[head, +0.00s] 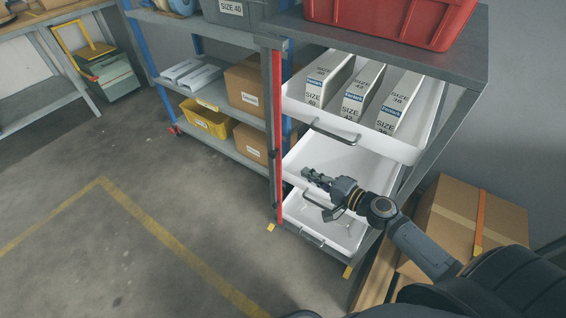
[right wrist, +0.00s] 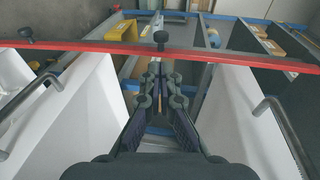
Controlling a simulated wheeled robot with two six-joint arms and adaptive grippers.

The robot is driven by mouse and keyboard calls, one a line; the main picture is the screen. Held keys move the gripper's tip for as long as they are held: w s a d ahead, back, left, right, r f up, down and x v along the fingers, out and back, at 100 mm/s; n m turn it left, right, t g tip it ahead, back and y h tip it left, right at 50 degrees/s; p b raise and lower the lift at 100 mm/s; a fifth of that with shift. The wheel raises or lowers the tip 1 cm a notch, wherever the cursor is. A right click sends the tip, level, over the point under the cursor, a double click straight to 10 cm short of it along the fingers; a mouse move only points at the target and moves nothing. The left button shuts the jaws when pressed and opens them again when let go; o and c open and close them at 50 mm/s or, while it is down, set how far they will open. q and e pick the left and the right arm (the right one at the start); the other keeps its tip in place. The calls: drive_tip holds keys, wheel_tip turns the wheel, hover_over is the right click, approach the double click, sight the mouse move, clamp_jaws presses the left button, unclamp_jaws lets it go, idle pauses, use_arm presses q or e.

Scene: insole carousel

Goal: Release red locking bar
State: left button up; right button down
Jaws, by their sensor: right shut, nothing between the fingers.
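The red locking bar (head: 278,120) runs upright along the left front post of the drawer rack. In the right wrist view the red bar (right wrist: 230,58) crosses the upper part of the picture, with a black knob (right wrist: 161,38) on it just beyond my fingertips. My right gripper (head: 307,174) is in front of the middle drawer, to the right of the bar. In the wrist view the right gripper (right wrist: 161,72) is shut and empty, its tips close to the bar; I cannot tell whether they touch it. My left gripper is not in view.
The white top drawer (head: 412,153) holds several labelled boxes; its handle (head: 336,133) sticks out. A lower white drawer (head: 345,232) is under my gripper. A red crate (head: 392,22) stands on the rack. Cardboard boxes (head: 470,225) stand at right. The floor at left is clear.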

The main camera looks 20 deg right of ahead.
drive_tip(key=p, duration=0.2)
approach(272, 155)
drive_tip(key=x, duration=0.4)
drive_tip(key=shift+w+d+f, duration=0.2)
drive_tip(key=shift+w+f, duration=0.2)
drive_tip(key=shift+w, duration=0.05)
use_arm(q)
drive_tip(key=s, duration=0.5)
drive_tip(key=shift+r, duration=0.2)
use_arm(e)
drive_tip(key=shift+w+a+f, duration=0.2)
drive_tip(key=shift+w+a, duration=0.15)
drive_tip(key=shift+w, duration=0.2)
drive_tip(key=x, duration=0.1)
drive_tip(key=b+x, duration=0.1)
drive_tip(key=x, duration=0.3)
drive_tip(key=shift+s+a+r, duration=0.1)
drive_tip(key=shift+a+r, duration=0.25)
drive_tip(key=shift+r, duration=0.15)
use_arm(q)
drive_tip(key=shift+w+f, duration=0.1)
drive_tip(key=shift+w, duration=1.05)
